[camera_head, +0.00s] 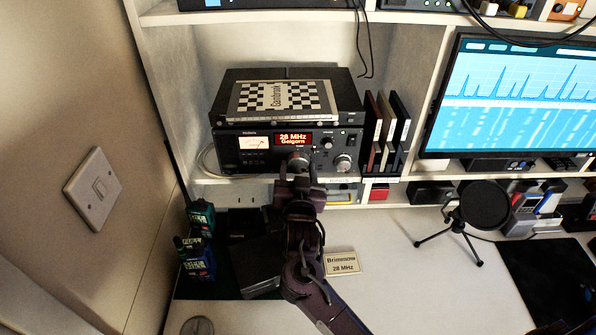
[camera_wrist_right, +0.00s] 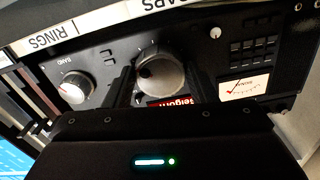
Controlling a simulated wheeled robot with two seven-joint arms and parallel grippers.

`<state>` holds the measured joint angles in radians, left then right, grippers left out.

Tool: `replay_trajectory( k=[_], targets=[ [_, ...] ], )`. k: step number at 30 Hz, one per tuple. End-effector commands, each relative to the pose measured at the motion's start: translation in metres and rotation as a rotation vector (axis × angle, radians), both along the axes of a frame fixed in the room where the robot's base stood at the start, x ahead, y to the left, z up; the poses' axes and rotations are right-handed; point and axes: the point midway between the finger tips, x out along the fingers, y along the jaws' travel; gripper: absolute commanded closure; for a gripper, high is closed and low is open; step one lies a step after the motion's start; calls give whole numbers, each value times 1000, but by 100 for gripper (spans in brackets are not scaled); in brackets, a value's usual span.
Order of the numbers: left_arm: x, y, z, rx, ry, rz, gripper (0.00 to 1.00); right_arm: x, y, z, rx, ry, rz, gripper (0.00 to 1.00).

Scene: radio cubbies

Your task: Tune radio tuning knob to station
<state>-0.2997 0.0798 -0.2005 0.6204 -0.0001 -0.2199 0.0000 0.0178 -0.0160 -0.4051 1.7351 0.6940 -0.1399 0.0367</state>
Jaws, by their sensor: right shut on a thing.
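The black radio (camera_head: 228,150) sits in a cubby, with a chessboard-patterned box or book (camera_head: 282,97) on top. Its red display (camera_head: 293,139) reads "28 MHz Geigorn". My right gripper (camera_head: 299,172) reaches up to the radio's front and is shut on the tuning knob (camera_wrist_right: 163,72), with one finger on each side in the wrist view. The fingers partly hide the knob in the head view. A card (camera_head: 342,263) on the desk reads "Brimmow 28 MHz". My left gripper is not in view.
A second knob, marked BAND (camera_wrist_right: 77,87), is beside the tuning knob. Upright books (camera_head: 384,133) stand right of the radio. Handheld radios (camera_head: 199,258) stand at the left wall. A round microphone on a tripod (camera_head: 484,205) and a monitor (camera_head: 515,97) are at right.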

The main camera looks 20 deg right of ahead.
Motion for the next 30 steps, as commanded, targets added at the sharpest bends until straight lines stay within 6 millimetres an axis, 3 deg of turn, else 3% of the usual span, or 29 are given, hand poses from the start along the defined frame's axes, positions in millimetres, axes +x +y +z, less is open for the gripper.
replay_trajectory(
  k=[4, 5, 9, 20, 30],
  targets=[
    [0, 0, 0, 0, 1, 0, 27, 0, 0, 0, -3, 1, 1, 72],
    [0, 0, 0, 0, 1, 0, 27, 0, 0, 0, -3, 1, 1, 46],
    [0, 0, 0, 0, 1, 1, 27, 0, 0, 0, -4, 1, 1, 28],
    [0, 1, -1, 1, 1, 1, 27, -6, 2, -1, -4, 1, 1, 28],
    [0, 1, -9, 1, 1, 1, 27, -59, 17, -2, -2, 3, 1, 28]
  ],
)
